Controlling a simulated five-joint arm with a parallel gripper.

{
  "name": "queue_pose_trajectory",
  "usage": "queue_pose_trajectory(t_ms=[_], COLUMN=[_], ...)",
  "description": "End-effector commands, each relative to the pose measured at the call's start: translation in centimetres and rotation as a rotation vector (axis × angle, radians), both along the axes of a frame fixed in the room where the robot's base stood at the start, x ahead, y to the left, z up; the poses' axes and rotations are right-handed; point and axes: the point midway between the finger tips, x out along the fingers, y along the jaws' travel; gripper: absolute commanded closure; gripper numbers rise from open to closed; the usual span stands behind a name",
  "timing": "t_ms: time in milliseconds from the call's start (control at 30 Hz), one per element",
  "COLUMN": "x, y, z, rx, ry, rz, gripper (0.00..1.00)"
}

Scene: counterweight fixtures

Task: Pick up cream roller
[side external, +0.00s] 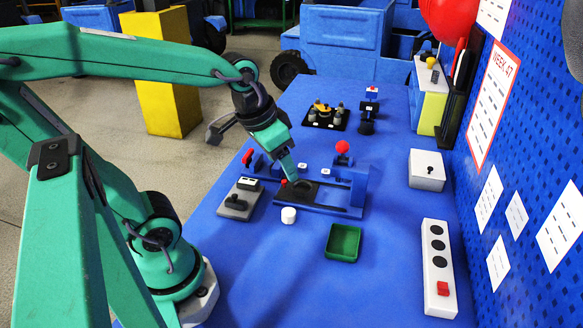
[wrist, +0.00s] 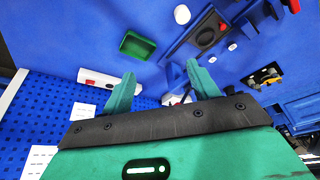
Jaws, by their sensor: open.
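The cream roller (side external: 288,214) is a short, pale cylinder standing on the blue bench, just in front of the blue fixture (side external: 322,208). It also shows near the top of the wrist view (wrist: 182,14), beyond my fingertips. My gripper (side external: 290,176) hangs above the fixture's left part in the side view, behind and above the roller. In the wrist view my gripper's two green fingers (wrist: 160,72) are spread wide with nothing between them. The roller is apart from both fingers. The exact height of the fingertips above the fixture is hard to tell.
A green tray (side external: 343,242) lies right of the roller. A grey block with a black knob (side external: 238,200) sits to its left. A white strip with black discs (side external: 439,268) and a white box (side external: 427,169) lie near the pegboard. The bench front is clear.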

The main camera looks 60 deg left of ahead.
Motion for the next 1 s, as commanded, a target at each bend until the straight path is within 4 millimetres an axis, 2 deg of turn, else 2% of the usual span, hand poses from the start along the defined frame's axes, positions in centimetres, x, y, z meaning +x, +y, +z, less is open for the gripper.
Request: queue_pose_trajectory(t_ms=[200,500,800,1000], x=[2.2,4.4,5.6,5.8], y=[1.7,4.2,6.5,7.1], z=[-2.7,-7.2,-11.8,-13.1], rx=[0.000,-0.012,-0.034,-0.041], ry=[0.100,0.226,0.332,0.360], rz=[0.025,0.056,0.079,0.083], gripper=[0.40,0.40,0.40,0.40])
